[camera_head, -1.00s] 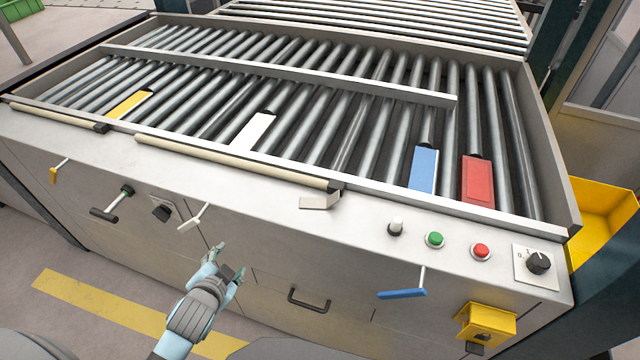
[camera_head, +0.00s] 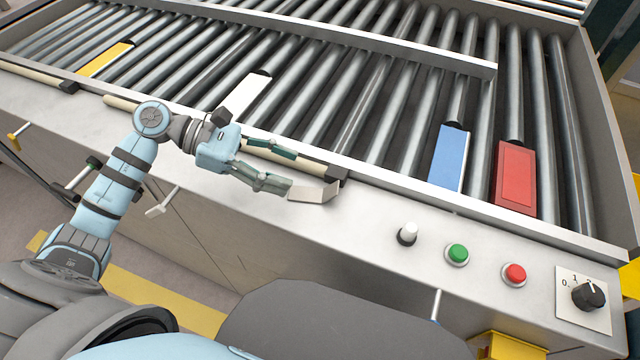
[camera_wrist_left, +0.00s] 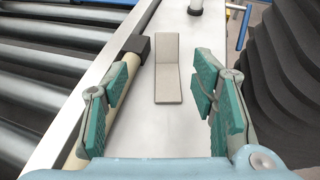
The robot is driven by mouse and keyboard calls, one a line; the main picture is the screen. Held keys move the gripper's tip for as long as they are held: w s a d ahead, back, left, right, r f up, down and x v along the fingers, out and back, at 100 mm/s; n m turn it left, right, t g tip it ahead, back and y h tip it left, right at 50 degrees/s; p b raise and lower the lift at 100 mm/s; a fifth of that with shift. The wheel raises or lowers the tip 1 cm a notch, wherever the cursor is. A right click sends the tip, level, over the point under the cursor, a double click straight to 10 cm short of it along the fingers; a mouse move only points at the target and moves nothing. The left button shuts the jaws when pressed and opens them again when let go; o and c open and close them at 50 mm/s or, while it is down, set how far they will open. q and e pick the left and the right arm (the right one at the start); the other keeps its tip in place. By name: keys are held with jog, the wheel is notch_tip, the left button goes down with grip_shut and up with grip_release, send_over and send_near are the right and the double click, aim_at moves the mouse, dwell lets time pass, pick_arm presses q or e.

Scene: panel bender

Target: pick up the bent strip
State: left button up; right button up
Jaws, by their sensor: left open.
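The bent strip (camera_head: 314,192) is a small beige-grey L-shaped piece on the light metal ledge at the front of the roller table. In the left wrist view the strip (camera_wrist_left: 168,84) lies ahead, between the lines of the two fingers, a little beyond the fingertips. My left gripper (camera_head: 283,168) is open and empty, its green-padded fingers pointing right toward the strip. In the wrist view the open left gripper (camera_wrist_left: 160,82) shows a finger on each side. The strip seems apart from both pads. My right gripper is not in view.
A beige bar with a dark end cap (camera_head: 338,172) runs along the ledge beside the strip. A white knob (camera_head: 407,233), green button (camera_head: 457,254), red button (camera_head: 514,274) and rotary switch (camera_head: 588,295) stand to the right. Blue (camera_head: 450,157) and red (camera_head: 515,177) blocks sit among the rollers.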

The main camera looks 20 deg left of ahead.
aim_at(336, 188)
pick_arm(q)
jog(key=d, duration=0.4)
jog(key=shift+s+d+f+p, duration=0.25)
jog(key=shift+d+f+p, duration=0.05)
jog(key=shift+p, duration=0.1)
jog(key=x, duration=0.2)
jog(key=p+x, duration=0.1)
jog(key=x, duration=0.3)
jog(key=shift+w+d+p, duration=0.3)
jog(key=shift+w+p, duration=0.1)
jog(key=shift+d, duration=0.15)
jog(key=shift+s, duration=0.15)
jog(key=shift+c, duration=0.7)
grip_shut()
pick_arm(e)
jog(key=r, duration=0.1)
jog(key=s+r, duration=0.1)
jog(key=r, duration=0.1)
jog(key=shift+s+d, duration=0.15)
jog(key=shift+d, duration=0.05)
